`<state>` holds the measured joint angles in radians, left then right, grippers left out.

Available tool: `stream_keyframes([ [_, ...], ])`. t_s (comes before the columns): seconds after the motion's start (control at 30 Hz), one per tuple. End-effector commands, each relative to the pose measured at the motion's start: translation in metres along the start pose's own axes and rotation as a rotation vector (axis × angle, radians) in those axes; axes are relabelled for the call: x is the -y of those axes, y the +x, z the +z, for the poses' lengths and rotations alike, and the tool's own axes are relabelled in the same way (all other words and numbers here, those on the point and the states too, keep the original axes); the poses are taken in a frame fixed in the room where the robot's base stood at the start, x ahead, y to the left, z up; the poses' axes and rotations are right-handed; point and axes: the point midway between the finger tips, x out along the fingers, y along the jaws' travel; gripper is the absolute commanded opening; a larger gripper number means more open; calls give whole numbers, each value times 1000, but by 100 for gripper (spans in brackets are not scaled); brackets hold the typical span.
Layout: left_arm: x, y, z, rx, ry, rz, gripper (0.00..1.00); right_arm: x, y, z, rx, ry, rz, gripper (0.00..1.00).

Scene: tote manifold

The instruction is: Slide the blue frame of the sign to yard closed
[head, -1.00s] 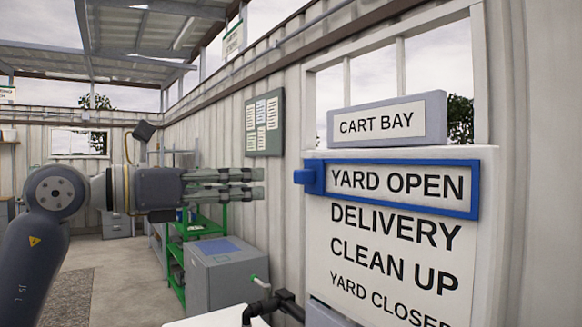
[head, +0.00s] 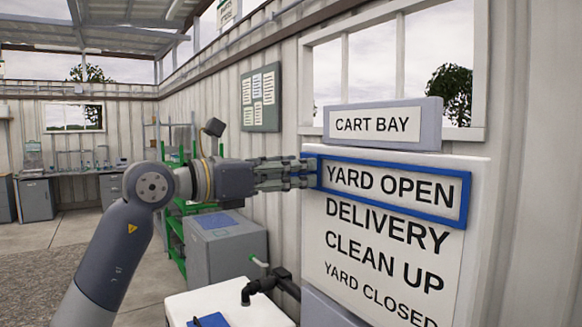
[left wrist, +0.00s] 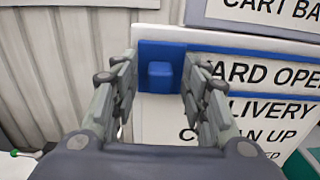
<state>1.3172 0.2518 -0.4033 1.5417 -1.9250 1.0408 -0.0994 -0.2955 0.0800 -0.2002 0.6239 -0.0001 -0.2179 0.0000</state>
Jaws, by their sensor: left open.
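The sign is a white board (head: 455,270) with the lines YARD OPEN, DELIVERY, CLEAN UP and YARD CLOSED. The blue frame (head: 466,200) surrounds the top line, YARD OPEN. My left gripper (head: 312,172) is at the frame's left end, its fingers pointing right and covering the frame's tab in the head view. In the left wrist view, the blue tab (left wrist: 160,73) stands out between the two fingers of the left gripper, which are open with gaps on both sides. My right gripper is in no view.
A grey CART BAY plate (head: 376,124) sits on top of the board. Below the left arm are a grey cabinet (head: 233,258), a white-topped unit (head: 245,312) and a black pipe (head: 262,285). The ribbed wall runs behind the sign.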

Motion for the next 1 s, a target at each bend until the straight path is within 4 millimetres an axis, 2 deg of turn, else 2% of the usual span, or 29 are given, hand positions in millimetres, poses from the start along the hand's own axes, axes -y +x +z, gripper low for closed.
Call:
stream_keyframes([
  [0.13,0,0,-1,0,0,0,39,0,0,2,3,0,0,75],
  [0.3,0,0,0,0,-1,0,1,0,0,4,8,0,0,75],
  [0.5,0,0,-1,0,-1,1,0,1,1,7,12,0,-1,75],
  [0.67,-1,0,-12,0,0,1,0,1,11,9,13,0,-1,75],
  [0.87,0,0,-48,-1,0,1,0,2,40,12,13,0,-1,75],
  [1.0,0,0,-80,-2,0,0,0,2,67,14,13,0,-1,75],
])
